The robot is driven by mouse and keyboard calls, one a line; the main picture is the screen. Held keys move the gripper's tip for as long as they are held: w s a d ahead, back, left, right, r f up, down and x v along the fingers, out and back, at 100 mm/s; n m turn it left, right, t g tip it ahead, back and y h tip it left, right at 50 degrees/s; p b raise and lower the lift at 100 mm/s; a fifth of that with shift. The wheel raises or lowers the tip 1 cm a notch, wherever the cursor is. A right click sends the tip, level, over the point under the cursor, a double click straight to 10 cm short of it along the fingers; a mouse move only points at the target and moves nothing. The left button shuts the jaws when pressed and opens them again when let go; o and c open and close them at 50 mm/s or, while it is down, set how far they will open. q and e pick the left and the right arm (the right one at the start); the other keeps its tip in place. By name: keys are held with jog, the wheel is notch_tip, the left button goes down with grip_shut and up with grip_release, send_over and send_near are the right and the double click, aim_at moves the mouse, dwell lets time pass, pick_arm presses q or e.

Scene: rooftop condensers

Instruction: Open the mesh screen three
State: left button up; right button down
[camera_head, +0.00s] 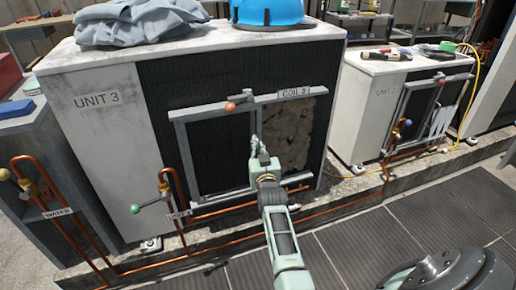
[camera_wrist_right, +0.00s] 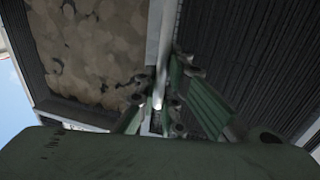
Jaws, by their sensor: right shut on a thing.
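The unit 3 condenser (camera_head: 108,160) stands at the left with a metal frame on its dark front. Mesh screen three (camera_head: 215,155) is a dark panel in the left part of that frame. The right part, under the COIL 3 label (camera_head: 294,92), shows tan, clumped matter on the coil (camera_head: 290,135). My right gripper (camera_head: 256,142) is shut on the screen's upright right edge bar. In the right wrist view the fingers (camera_wrist_right: 158,92) close around this pale bar, with the coil (camera_wrist_right: 90,45) left and dark mesh (camera_wrist_right: 245,50) right. My left gripper is not in view.
Copper pipes (camera_head: 170,190) with a green-knobbed valve (camera_head: 137,208) run in front. A blue helmet (camera_head: 268,10) and grey cloth (camera_head: 135,22) lie on top. Unit 2 (camera_head: 375,105) stands right; grated floor (camera_head: 420,220) lies in front.

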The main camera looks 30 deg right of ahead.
jog(key=c, duration=1.8)
grip_release()
jog(key=shift+c, duration=0.2)
jog(key=v, duration=0.7)
jog(key=shift+s, duration=0.2)
jog(key=shift+a, duration=0.1)
